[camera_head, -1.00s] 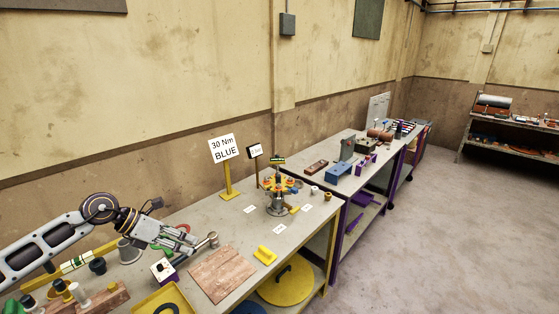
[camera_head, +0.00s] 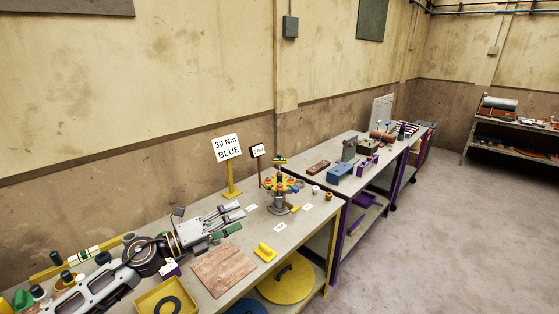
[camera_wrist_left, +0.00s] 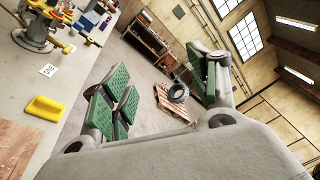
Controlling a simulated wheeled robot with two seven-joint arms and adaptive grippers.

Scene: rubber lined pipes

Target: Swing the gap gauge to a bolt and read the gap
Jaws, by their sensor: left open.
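The flange fixture with the gap gauge (camera_head: 279,190) stands on the near bench, with a grey base, a yellow ring and red and yellow parts around the top. It also shows at the top left of the left wrist view (camera_wrist_left: 38,32). I cannot make out the gauge's reading. My left gripper (camera_head: 238,218) is left of the fixture, apart from it, low over the bench. Its green-padded fingers (camera_wrist_left: 160,90) are spread in the left wrist view with nothing between them. My right gripper is not in view.
A yellow block (camera_head: 264,252) and a wooden board (camera_head: 222,270) lie in front of the fixture. A sign reading 30 Nm BLUE (camera_head: 228,148) stands behind. White cards (camera_head: 280,227) lie around the base. A yellow tray (camera_head: 167,298) is at the near edge.

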